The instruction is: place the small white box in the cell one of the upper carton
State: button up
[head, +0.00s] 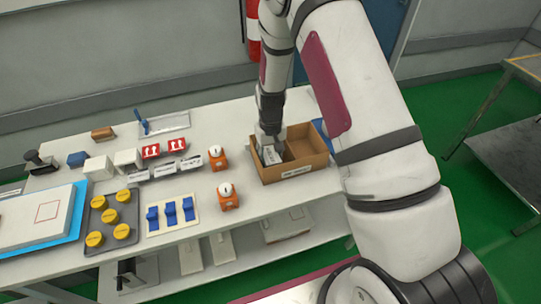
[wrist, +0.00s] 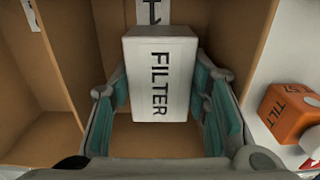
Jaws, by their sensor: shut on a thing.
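The small white box (wrist: 160,75), marked FILTER, is between the teal-padded fingers of my gripper (wrist: 158,92), which is shut on it. In the wrist view the box is inside a compartment of the brown open carton (wrist: 242,35). Whether it touches the carton floor I cannot tell. In the head view the carton (head: 276,179) stands at the right end of the table top, and my gripper (head: 270,143) points down into its left part. The box (head: 270,156) is partly hidden there by my gripper.
A divider (wrist: 62,60) borders an empty compartment on the left in the wrist view. Another white marked surface (wrist: 148,10) shows behind the box. Orange blocks (head: 217,157) (head: 227,196) stand left of the carton. White boxes (head: 98,168) and yellow-capped items (head: 123,231) are farther left.

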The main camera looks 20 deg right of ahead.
jog(key=o, duration=1.2)
jog(key=shift+f, duration=0.1)
jog(key=shift+o, duration=0.2)
